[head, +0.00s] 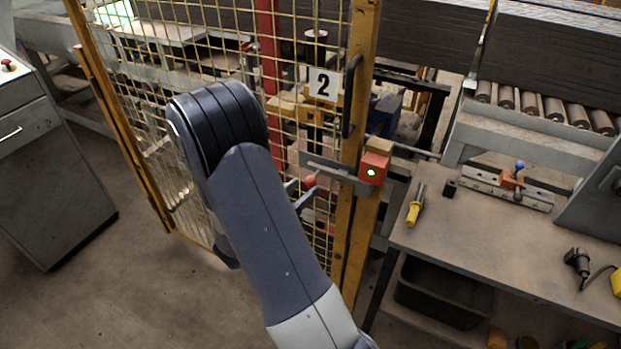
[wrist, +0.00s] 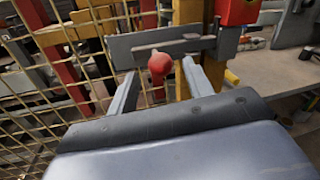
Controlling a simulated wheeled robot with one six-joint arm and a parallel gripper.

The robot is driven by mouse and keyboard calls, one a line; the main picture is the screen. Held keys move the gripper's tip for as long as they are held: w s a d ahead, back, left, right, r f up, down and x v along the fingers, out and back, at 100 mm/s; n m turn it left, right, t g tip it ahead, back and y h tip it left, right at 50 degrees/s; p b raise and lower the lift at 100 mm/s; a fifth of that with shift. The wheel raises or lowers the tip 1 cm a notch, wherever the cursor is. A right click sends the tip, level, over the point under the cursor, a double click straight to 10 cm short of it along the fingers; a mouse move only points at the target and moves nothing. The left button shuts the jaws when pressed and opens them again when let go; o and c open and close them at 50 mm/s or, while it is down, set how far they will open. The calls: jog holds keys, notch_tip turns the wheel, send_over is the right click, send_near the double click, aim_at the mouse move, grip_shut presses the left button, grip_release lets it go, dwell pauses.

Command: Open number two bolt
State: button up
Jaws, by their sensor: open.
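The number 2 sign (head: 323,84) hangs on a yellow mesh gate (head: 200,60). The bolt has a red ball knob (head: 310,181), also seen in the wrist view (wrist: 160,63). My gripper (head: 298,190) is open at the knob. In the wrist view its two fingers (wrist: 158,82) stand on either side of the knob, apart from it. My arm hides part of the gate.
A black vertical handle (head: 351,95) is on the gate. A grey cabinet (head: 50,170) stands left; floor between is clear.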

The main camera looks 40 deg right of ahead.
aim_at(307, 186)
jog(key=shift+w+d+p, duration=0.2)
jog(key=shift+d, duration=0.9)
jog(key=shift+w+d+p, duration=0.15)
jog(key=shift+d+p, duration=0.05)
jog(key=shift+d, duration=0.85)
jog(key=shift+c, duration=0.4)
grip_shut()
